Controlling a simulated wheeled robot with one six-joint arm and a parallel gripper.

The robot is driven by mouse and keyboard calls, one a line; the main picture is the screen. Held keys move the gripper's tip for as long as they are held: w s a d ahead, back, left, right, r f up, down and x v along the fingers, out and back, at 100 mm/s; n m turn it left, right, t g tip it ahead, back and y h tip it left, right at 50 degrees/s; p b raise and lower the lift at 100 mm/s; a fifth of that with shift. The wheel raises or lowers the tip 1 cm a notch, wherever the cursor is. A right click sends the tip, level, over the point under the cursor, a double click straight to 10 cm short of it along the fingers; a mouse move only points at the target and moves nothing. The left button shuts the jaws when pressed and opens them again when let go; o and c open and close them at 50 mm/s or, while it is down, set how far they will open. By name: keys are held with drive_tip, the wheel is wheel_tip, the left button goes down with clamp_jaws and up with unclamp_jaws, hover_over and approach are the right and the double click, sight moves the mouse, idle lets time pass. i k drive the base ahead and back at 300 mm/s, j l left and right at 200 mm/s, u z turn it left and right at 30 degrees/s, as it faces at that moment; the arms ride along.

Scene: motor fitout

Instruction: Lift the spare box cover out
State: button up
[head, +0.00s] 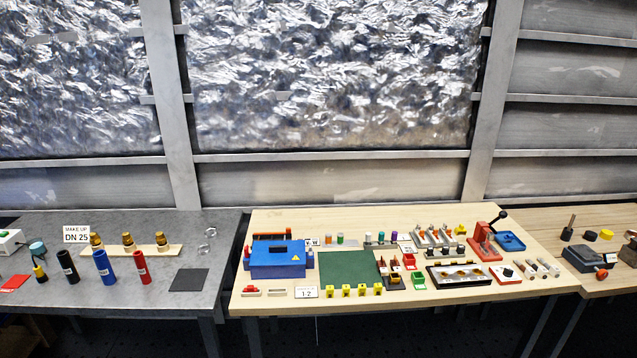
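A blue box (278,270) with a yellow warning triangle on its front stands at the left of the light wooden bench. Its top is blue with a small dark patch, and an orange-and-dark item shows behind its upper edge. I cannot tell for certain which part is the spare box cover, or whether it is the blue top. My gripper is not in view.
A green mat (349,269) lies right of the blue box, with several yellow pieces (347,290) in front. A number card (306,292) stands nearby. A red lever press (484,240) and blue tray (509,241) are at the right. The grey bench (215,262) adjoins on the left.

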sight(287, 252)
drive_tip(key=i+j+z, duration=0.1)
drive_tip(key=i+j, duration=0.2)
drive_tip(key=i, duration=0.25)
drive_tip(key=i+j, duration=0.35)
drive_tip(key=i, duration=0.25)
drive_tip(key=i+j+z, duration=0.15)
drive_tip(key=i+j, duration=0.15)
drive_tip(key=i, duration=0.25)
